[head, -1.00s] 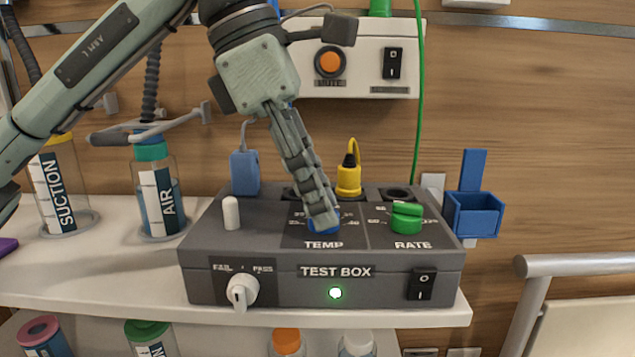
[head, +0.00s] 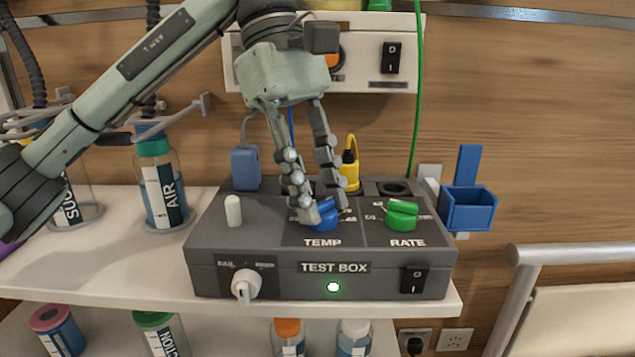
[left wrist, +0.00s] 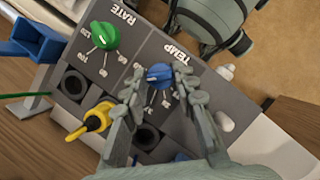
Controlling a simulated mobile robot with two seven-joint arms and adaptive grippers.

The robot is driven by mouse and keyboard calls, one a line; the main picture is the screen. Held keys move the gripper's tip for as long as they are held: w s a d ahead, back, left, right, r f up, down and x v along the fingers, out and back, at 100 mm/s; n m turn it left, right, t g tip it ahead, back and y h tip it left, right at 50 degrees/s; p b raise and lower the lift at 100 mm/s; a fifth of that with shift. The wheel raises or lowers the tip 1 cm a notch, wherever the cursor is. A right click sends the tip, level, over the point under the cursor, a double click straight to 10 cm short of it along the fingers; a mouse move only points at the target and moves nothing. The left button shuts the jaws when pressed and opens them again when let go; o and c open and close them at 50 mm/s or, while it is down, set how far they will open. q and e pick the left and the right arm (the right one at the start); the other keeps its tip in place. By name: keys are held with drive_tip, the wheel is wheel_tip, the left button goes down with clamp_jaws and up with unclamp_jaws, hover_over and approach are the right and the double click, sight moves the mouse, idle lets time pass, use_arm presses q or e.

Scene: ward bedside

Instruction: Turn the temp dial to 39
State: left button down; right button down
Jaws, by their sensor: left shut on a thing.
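The blue temp dial (head: 326,214) sits on the sloped top of the grey test box (head: 217,262), above the TEMP label. My left gripper (head: 328,208) reaches down from above with its fingers on either side of the dial, shut on it. In the left wrist view, the blue temp dial (left wrist: 159,75) shows between the two fingertips of my left gripper (left wrist: 159,84). The fingers hide part of the dial's scale, and I cannot read its setting. My right gripper is not in view.
The green rate dial (head: 402,215) is just right of the temp dial. A yellow plug (head: 349,172) stands behind, close to the fingers. A white lever (head: 233,210) is at the left. A blue holder (head: 468,208) is right of the box.

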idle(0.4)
use_arm(q)
drive_tip(key=c, duration=1.2)
unclamp_jaws()
drive_tip(key=v, duration=1.2)
drive_tip(key=shift+d, duration=0.15)
